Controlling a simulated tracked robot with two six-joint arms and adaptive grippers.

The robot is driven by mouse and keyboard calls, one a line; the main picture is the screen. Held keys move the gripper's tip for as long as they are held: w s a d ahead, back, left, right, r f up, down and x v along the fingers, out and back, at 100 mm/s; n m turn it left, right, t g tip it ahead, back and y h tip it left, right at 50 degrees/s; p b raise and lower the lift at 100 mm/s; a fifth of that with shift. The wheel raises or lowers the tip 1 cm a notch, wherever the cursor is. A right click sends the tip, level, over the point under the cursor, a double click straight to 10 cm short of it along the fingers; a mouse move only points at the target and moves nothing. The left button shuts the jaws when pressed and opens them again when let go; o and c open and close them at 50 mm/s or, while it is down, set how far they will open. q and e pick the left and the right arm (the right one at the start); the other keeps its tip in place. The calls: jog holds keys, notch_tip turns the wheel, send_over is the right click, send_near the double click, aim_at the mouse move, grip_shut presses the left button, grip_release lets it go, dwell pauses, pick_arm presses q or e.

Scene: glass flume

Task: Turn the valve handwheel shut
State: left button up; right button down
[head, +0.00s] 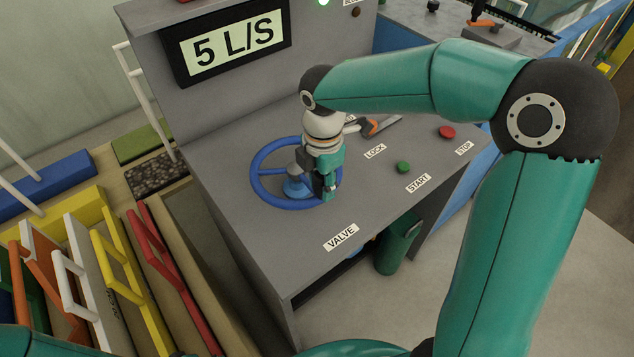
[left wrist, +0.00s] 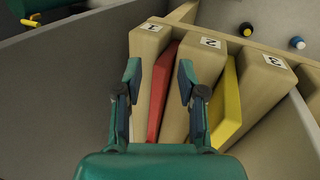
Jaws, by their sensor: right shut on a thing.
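The blue valve handwheel (head: 262,159) lies flat on top of the grey console, behind the VALVE label (head: 341,237). Its hub (head: 297,187) shows inside the ring. My right gripper (head: 328,192) points down at the right side of the wheel and is shut on its rim, hiding that part of the ring.
The console (head: 245,220) carries a display (head: 235,42) reading 5 L/S, a green START button (head: 403,167), a red STOP button (head: 446,132) and an orange-tipped LOCK lever (head: 372,126). Coloured handled panels, one red (head: 160,255), stand at the left. Numbered wooden dividers (left wrist: 205,60) show below my left gripper.

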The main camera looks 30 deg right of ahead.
jog(key=shift+w+d+r, duration=0.1)
jog(key=shift+d, duration=0.05)
jog(key=c, duration=0.8)
grip_release()
notch_tip(320, 180, up, 12)
jog(key=shift+f, duration=0.1)
jog(key=shift+f, duration=0.1)
dwell(0.3)
